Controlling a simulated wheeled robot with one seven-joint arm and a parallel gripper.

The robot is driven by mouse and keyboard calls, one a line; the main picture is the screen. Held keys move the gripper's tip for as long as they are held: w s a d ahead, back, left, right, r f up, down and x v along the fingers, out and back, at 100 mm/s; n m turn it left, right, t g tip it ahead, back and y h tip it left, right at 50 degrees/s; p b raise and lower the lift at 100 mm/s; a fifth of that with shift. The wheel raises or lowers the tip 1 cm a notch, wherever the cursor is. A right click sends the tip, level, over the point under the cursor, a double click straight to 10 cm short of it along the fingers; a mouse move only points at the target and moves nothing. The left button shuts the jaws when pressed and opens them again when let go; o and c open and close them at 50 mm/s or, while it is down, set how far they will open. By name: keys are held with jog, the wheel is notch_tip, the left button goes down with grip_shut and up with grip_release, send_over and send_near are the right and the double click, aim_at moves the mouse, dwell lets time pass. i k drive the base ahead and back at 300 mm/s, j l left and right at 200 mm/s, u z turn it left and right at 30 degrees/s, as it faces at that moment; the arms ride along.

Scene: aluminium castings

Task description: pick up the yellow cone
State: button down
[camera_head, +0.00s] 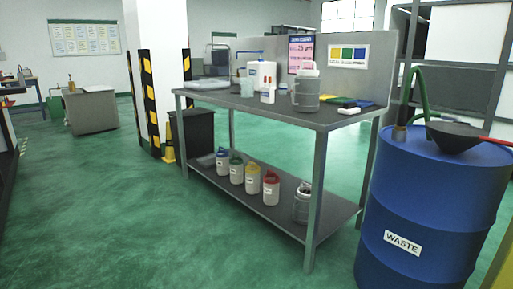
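A yellow cone (169,146) stands upright on the green floor, at the foot of the white pillar with black and yellow striped guards. It is small and far off in the head view, left of the workbench and just left of a dark grey bin. It appears partly overlapped by the bin, and its fine shape is hard to tell. My gripper is not in view.
A grey workbench (345,123) with jugs and bottles on top, and several lidded containers on its lower shelf, fills the middle. A blue waste drum (430,215) with a funnel stands at the right front. The dark bin (195,137) stands behind the bench. Open floor (95,210) lies left.

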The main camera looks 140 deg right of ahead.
aim_at(170, 157)
jog(key=z, duration=4)
jog(key=i+j+u, duration=0.1)
jog(key=i+u, duration=0.3)
jog(key=i, duration=0.5)
jog(key=i+l+u, duration=0.2)
jog(key=i+u, duration=0.25)
jog(key=i, duration=1.55)
jog(key=i+z, duration=0.1)
jog(key=i, duration=1.05)
jog(key=i+l+z, duration=0.35)
jog(key=i, duration=0.45)
jog(key=i+j+z, duration=0.1)
jog(key=i+z, duration=0.25)
jog(key=i, duration=0.45)
jog(key=i+j+z, duration=0.35)
jog(key=i, duration=0.45)
jog(key=i+z, duration=0.2)
jog(key=i, duration=0.35)
jog(key=i+z, duration=0.25)
jog(key=i, duration=0.3)
jog(key=i+j+z, duration=0.2)
jog(key=i, duration=0.35)
